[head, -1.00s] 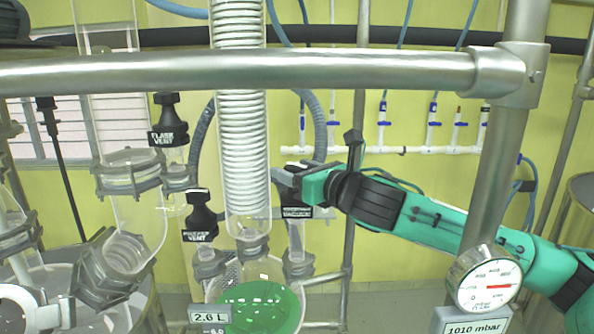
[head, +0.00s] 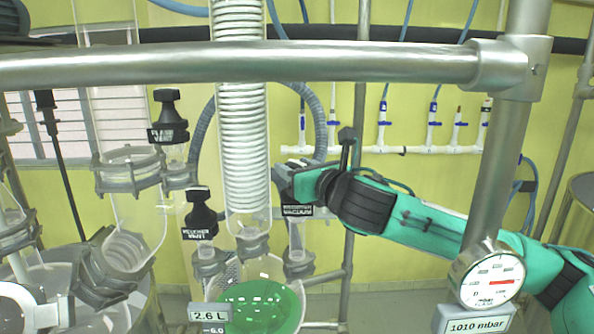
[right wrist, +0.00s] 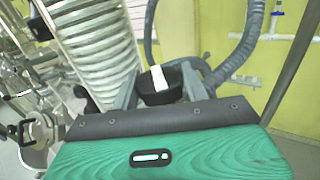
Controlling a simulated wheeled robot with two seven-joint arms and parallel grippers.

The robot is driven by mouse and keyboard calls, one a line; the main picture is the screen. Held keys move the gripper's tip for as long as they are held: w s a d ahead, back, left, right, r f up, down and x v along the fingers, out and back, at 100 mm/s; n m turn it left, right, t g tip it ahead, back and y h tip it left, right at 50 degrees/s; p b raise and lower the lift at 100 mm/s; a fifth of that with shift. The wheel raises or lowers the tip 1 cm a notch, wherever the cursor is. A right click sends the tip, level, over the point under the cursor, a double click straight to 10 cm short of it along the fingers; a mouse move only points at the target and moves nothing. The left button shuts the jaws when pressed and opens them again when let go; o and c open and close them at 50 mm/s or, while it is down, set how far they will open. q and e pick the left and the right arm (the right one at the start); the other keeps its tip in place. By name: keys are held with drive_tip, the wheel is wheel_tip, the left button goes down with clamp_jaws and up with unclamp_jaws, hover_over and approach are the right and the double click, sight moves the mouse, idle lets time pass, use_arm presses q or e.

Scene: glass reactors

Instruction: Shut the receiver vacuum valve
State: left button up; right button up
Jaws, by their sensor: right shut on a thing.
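The receiver vacuum valve stands on the right neck of the receiver; its black label (head: 297,211) shows in the head view, with most of its knob hidden by my right gripper. My right gripper (head: 284,176) reaches in from the right and is shut on this knob. In the right wrist view the black knob (right wrist: 160,90) with a white mark on top sits between the two fingers of my right gripper (right wrist: 158,82). My left gripper is not in view.
The receiver vent valve (head: 200,216) and the flask vent valve (head: 168,118) stand to the left. A steel rail (head: 240,68) crosses in front. The coiled condenser (head: 242,150) is close by. A gauge (head: 490,275) reads near a 1010 mbar label (head: 476,325). Green liquid (head: 262,308) lies below.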

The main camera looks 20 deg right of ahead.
drive_tip(key=m+h, duration=0.2)
drive_tip(key=h, duration=0.1)
drive_tip(key=m+h, duration=0.2)
drive_tip(key=h, duration=0.1)
drive_tip(key=shift+a+t+p, duration=0.1)
drive_tip(key=shift+t+p, duration=0.2)
drive_tip(key=shift+p, duration=0.1)
drive_tip(key=shift+m+h, duration=1.1)
drive_tip(key=shift+h, duration=0.7)
drive_tip(key=o, duration=0.8)
drive_tip(key=shift+c, duration=0.2)
drive_tip(key=n+y, duration=0.1)
drive_tip(key=y, duration=0.1)
drive_tip(key=n+y, duration=0.1)
drive_tip(key=y, duration=0.1)
drive_tip(key=n+y, duration=0.1)
drive_tip(key=y, duration=0.1)
drive_tip(key=shift+d+n, duration=0.3)
drive_tip(key=shift+n, duration=0.1)
drive_tip(key=shift+a+n+g+y, duration=0.1)
drive_tip(key=shift+n+g+y, duration=0.35)
drive_tip(key=shift+n+y, duration=1)
drive_tip(key=shift+a+n+g+y, duration=0.1)
drive_tip(key=shift+n+g+y, duration=0.55)
drive_tip(key=shift+y, duration=1.3)
